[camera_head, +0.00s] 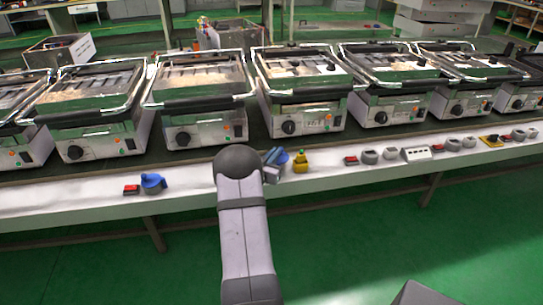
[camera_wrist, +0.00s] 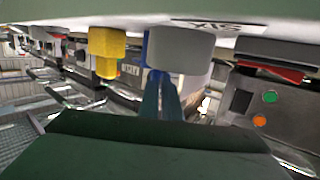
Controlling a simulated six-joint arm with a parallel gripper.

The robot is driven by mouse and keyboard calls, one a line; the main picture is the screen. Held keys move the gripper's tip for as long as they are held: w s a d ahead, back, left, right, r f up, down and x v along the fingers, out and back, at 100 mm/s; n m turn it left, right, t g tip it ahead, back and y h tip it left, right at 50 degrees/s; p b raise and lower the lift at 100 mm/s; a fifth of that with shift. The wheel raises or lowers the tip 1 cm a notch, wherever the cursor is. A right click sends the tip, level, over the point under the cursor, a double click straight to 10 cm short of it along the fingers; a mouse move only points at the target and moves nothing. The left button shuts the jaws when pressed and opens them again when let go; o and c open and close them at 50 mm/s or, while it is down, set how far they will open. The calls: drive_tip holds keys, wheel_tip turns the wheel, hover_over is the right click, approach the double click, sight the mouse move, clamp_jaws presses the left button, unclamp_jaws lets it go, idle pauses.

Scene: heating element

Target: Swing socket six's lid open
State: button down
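Socket six is a grey round socket (camera_wrist: 180,50) with a blue lid (camera_wrist: 147,48), hanging upside down in the wrist view beneath an inverted "SIX" label. In the head view, its blue lid (camera_head: 283,157) shows partly behind my arm at the bench edge. My gripper (camera_wrist: 161,78) has blue-teal fingers, which look closed together. Their tips overlap the lower edge of the socket in the wrist view. I cannot tell whether they touch the lid. In the head view, my gripper (camera_head: 272,165) is mostly hidden by my arm's end.
A yellow socket (camera_head: 300,162) stands just right; it also shows in the wrist view (camera_wrist: 106,50). Another blue socket (camera_head: 152,182) and a red switch (camera_head: 131,190) are to the left. Several grey sockets and switches line the ledge at right. Contact grills (camera_head: 205,115) stand behind.

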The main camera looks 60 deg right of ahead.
drive_tip(key=shift+w+r, duration=0.15)
drive_tip(key=shift+r, duration=0.05)
drive_tip(key=shift+w+a+p, duration=0.1)
drive_tip(key=shift+a+p, duration=0.25)
drive_tip(key=shift+a, duration=0.1)
drive_tip(key=w+p+v, duration=0.1)
drive_tip(key=w+v, duration=0.1)
drive_tip(key=v, duration=1.1)
drive_tip(key=shift+w+a, duration=0.2)
drive_tip(key=shift+w, duration=0.05)
drive_tip(key=shift+f, duration=0.1)
